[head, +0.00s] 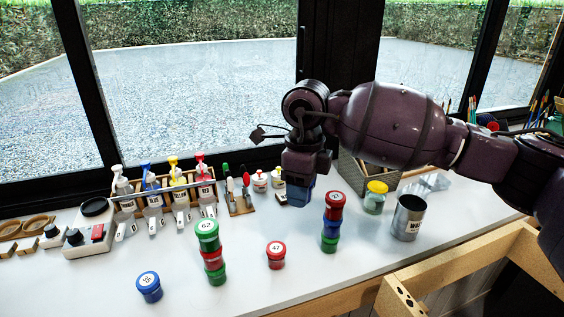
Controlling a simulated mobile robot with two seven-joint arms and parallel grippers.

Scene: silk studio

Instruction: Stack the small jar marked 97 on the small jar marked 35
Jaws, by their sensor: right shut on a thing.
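My right gripper (303,178) points down above the back middle of the table. It is shut on a small blue jar (300,195), mostly hidden by the gripper; its number cannot be read. A small blue jar (149,288) stands alone at the front left; its lid label seems to read 35. The held jar is well to the right of it and farther back. My left gripper is not in view.
A green-red-green jar stack (211,260) stands right of the lone blue jar. A red jar (276,256), marked 47, stands near the front middle. A red-blue-green stack (331,222) and a metal can (408,218) stand to the right. Pump bottles (179,203) line the back.

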